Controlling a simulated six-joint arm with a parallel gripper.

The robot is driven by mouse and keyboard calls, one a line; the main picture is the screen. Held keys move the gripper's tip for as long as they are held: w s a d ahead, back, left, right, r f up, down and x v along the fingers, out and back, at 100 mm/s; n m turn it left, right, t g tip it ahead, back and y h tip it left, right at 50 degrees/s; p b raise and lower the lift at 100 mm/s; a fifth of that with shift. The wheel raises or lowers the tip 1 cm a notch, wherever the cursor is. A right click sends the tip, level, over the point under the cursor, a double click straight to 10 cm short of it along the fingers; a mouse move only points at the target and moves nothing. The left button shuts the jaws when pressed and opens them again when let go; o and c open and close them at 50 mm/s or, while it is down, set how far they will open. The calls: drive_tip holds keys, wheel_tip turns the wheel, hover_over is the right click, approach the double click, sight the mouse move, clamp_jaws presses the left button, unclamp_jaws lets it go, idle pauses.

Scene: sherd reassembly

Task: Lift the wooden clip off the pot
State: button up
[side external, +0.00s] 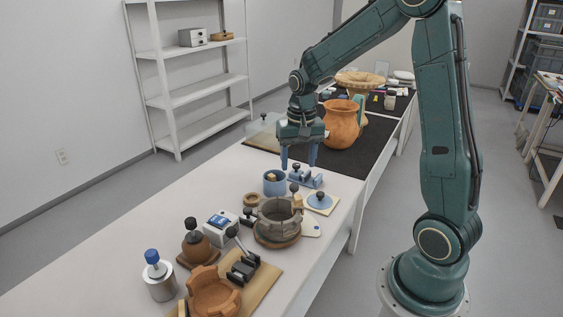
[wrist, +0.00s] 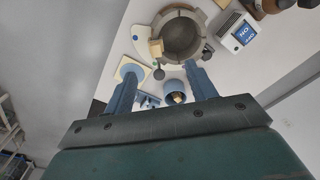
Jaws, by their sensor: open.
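A grey pot (side external: 272,216) stands on a round brown base, and it also shows in the wrist view (wrist: 181,36). A small pale wooden clip (side external: 297,203) sits at the pot's rim, on the right in the side view. In the wrist view the clip (wrist: 156,47) is at the rim's lower left. My gripper (side external: 298,166) points down with its fingers apart and empty. It is above and behind the pot, over the blue fixture area, clear of the clip. Its two fingers also show in the wrist view (wrist: 164,76).
A blue cup (side external: 274,184) holding a small wooden piece and a blue fixture (side external: 306,179) stand behind the pot. A pale board with a blue disc (side external: 319,201) lies right. A white box (side external: 221,228) and dark knobbed tools crowd the left. An orange jug (side external: 341,124) stands farther back.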

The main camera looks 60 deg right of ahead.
sight(298, 197)
drive_tip(key=shift+w+d+f+m+g, duration=0.15)
drive_tip(key=shift+w+d+f+m, duration=0.1)
drive_tip(key=shift+d+f, duration=0.4)
drive_tip(key=shift+w+d+f+m+g, duration=0.15)
drive_tip(key=shift+d+f+m, duration=0.2)
drive_tip(key=shift+f, duration=0.5)
drive_tip(key=shift+f, duration=4.3)
drive_tip(key=shift+f, duration=2.6)
drive_tip(key=c, duration=0.8)
